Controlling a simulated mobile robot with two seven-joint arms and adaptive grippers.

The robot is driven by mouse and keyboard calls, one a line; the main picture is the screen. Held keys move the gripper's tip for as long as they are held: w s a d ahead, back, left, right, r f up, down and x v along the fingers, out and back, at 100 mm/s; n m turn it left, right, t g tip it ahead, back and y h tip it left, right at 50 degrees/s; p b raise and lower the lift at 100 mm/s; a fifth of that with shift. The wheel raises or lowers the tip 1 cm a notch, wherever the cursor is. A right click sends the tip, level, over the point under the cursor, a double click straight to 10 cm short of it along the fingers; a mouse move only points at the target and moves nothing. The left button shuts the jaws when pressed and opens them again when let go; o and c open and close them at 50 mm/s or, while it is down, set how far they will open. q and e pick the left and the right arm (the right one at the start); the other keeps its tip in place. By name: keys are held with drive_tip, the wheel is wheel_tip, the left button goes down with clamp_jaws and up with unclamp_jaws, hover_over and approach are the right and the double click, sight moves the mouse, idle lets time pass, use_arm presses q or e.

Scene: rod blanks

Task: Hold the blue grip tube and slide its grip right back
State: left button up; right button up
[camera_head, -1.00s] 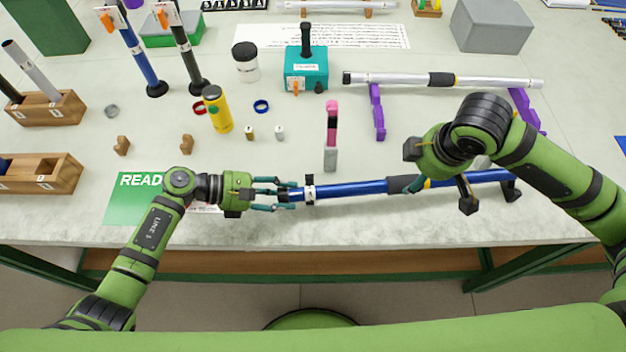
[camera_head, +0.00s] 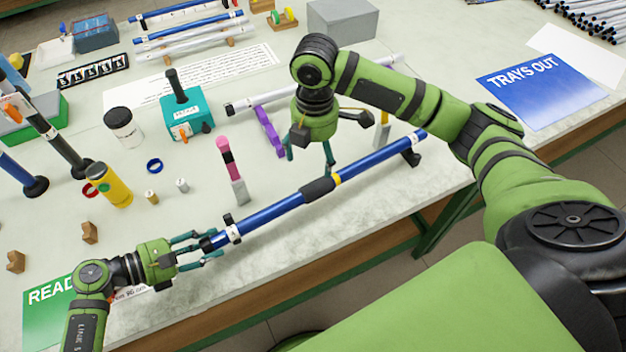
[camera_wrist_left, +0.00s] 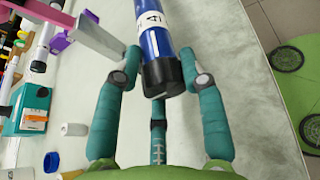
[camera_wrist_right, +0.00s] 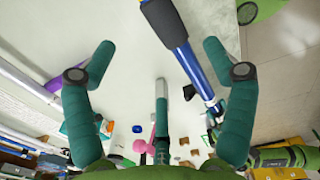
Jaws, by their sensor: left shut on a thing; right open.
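The blue grip tube (camera_head: 378,156) lies slanting across the front of the table, with a black grip (camera_head: 317,189) near its middle and a yellow band (camera_head: 336,180) just right of the grip. My left gripper (camera_head: 207,247) is shut on the tube's left end; the left wrist view shows the tube's black end cap (camera_wrist_left: 162,78) between its fingers. My right gripper (camera_head: 310,155) is open and empty, above and behind the tube near the grip. In the right wrist view the grip (camera_wrist_right: 163,22) shows between the spread fingers, apart from them.
A pink-and-grey tool (camera_head: 231,170) stands behind the tube. A purple holder (camera_head: 268,130) supports a white rod (camera_head: 255,101) behind my right gripper. A teal box (camera_head: 187,115) and yellow cylinder (camera_head: 108,184) stand further left.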

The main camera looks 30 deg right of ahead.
sight(315, 182)
wheel_tip(315, 182, down, 11)
drive_tip(key=shift+r, duration=0.15)
drive_tip(key=c, duration=1.7)
